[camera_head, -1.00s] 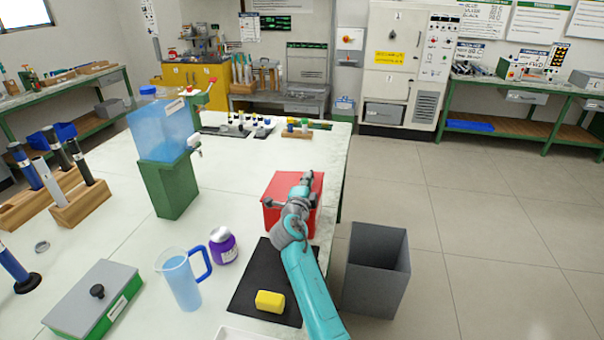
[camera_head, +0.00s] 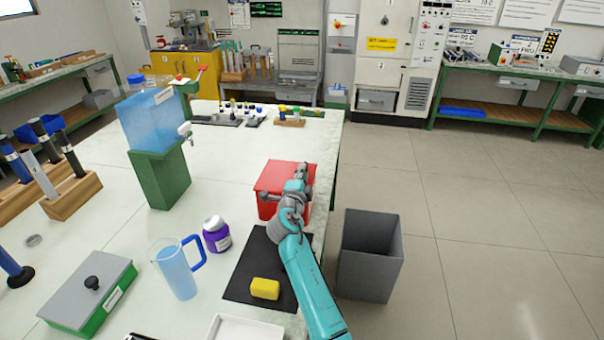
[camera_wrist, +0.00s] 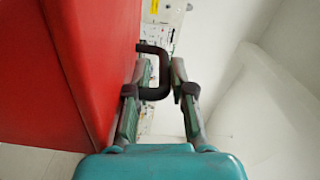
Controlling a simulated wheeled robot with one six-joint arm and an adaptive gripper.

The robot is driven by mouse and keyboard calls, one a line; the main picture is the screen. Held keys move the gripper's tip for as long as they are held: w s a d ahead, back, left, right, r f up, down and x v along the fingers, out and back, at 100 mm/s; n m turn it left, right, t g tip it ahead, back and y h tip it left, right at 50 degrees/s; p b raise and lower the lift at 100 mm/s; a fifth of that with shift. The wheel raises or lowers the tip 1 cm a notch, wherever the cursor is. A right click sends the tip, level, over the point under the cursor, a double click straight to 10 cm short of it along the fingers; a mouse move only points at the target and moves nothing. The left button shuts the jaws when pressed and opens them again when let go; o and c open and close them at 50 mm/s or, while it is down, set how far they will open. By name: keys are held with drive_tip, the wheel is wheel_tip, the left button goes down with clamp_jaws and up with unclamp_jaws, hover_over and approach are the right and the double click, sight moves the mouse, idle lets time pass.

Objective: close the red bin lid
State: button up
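The red bin (camera_head: 269,207) stands near the right edge of the white table. Its red lid (camera_head: 282,172) shows as a broad red top; I cannot tell whether it is fully down. My gripper (camera_head: 301,172) is at the bin's right side, and my teal arm hides part of the bin. In the wrist view a large red panel (camera_wrist: 80,60) fills the left. A black loop handle (camera_wrist: 165,72) lies between the fingertips of my gripper (camera_wrist: 160,75). The right fingertip is close against the handle, and a gap shows on the left finger's side. The fingers look open.
A black mat (camera_head: 246,277) with a yellow block (camera_head: 265,289) lies in front of the bin. A purple-labelled jar (camera_head: 216,236) and a blue-handled jug (camera_head: 178,268) stand to the left. A grey open container (camera_head: 369,262) stands on the floor at right.

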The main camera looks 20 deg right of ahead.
drive_tip(key=shift+r, duration=0.1)
drive_tip(key=v, duration=1.2)
idle(0.4)
